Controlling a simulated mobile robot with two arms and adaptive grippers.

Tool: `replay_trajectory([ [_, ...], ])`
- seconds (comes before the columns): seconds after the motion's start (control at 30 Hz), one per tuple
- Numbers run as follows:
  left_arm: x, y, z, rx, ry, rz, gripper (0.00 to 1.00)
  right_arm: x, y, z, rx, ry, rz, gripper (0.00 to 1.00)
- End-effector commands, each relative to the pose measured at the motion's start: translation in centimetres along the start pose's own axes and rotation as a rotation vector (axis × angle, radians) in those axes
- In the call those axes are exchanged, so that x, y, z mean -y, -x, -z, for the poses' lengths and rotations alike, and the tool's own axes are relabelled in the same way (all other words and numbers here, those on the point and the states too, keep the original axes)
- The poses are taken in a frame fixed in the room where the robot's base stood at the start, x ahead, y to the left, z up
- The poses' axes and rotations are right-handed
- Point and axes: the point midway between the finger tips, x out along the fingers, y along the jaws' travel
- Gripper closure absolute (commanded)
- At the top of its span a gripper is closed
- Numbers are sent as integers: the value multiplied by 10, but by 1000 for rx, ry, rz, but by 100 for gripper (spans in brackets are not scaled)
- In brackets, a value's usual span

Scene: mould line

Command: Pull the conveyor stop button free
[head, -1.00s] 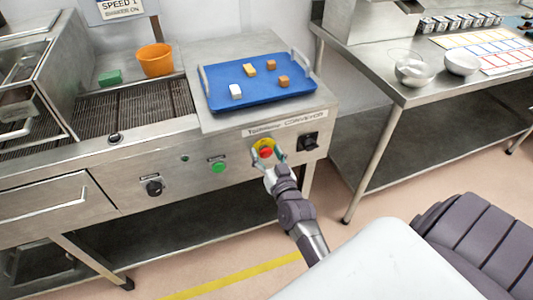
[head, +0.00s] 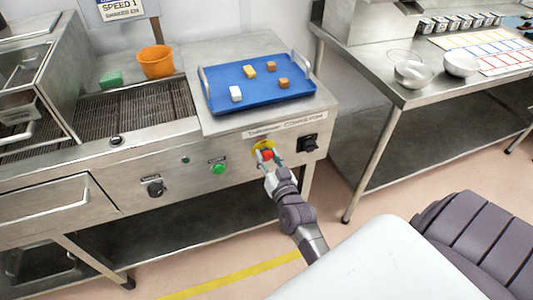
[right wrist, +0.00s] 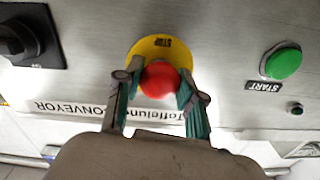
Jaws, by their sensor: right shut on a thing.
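The red conveyor stop button (right wrist: 160,79) sits on a yellow round plate (right wrist: 163,45) marked STOP on the steel front panel. In the head view the button (head: 267,155) shows below the panel's label strip. My right gripper (head: 268,160) is at the button. In the right wrist view its two fingers (right wrist: 159,88) stand one on each side of the red head and are shut on it. Whether the button is pressed in or out cannot be told. My left gripper is not in view.
A blue tray (head: 262,104) with small blocks lies above. A steel table (head: 400,92) stands at right.

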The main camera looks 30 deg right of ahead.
Motion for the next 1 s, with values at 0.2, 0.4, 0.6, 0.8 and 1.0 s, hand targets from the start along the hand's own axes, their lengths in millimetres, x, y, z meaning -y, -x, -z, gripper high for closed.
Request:
replay_trajectory([
  [0.2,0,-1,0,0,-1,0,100,0,1,-2,3,-1,-1,46],
  [0.4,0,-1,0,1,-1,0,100,0,1,-2,2,-1,-1,34],
  [0.6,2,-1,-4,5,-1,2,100,0,2,-2,2,-1,-1,34],
  [0.8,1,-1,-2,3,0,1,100,0,27,-2,4,1,-1,34],
  [1.0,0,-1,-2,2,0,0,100,-1,71,-3,5,0,-2,34],
])
